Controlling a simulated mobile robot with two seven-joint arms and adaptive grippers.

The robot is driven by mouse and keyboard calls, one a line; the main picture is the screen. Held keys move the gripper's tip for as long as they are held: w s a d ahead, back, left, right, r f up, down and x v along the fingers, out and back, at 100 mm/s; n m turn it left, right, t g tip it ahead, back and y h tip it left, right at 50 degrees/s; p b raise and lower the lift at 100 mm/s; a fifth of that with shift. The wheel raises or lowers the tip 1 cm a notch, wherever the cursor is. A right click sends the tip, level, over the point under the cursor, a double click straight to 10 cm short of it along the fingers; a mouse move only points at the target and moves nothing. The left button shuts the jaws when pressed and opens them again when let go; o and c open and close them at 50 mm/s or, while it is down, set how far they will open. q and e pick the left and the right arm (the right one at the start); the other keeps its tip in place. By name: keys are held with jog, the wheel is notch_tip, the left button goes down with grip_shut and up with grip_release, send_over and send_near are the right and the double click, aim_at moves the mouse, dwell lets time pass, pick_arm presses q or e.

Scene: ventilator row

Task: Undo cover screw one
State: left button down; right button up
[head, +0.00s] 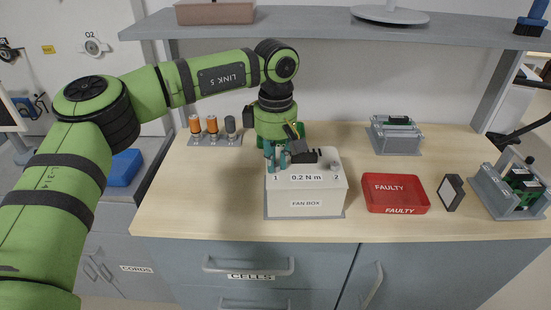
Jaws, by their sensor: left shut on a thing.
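The white fan box (306,203) stands on a grey base in the middle of the wooden bench. Its top is marked 1, 0.2 N m and 2. My left gripper (272,164) reaches down over the back left of the box, beside the mark 1. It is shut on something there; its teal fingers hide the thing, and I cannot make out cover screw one. A dark tool-like piece (304,155) shows beside the gripper over the box. A round knob-like screw (335,166) shows near the mark 2. My right gripper is not in view.
A red FAULTY tray (409,196) lies right of the box, with a dark framed panel (451,192) beside it. Grey fixtures (396,136) stand behind and at far right. Orange-topped driver-like pieces (211,127) stand at the back left. A shelf (330,24) overhangs the bench.

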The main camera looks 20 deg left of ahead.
pick_arm(q)
jog(key=n+b, duration=0.1)
jog(key=n, duration=0.6)
jog(key=shift+f, duration=0.2)
jog(key=n+b, duration=0.1)
jog(key=n, duration=0.5)
jog(key=n+b, duration=0.1)
jog(key=n, duration=0.5)
jog(key=shift+n, duration=0.3)
jog(key=n+b, duration=0.1)
jog(key=n, duration=0.5)
jog(key=shift+n, duration=0.3)
jog(key=c, duration=1.2)
grip_release()
jog(key=shift+o, duration=0.2)
jog(key=shift+r, duration=0.1)
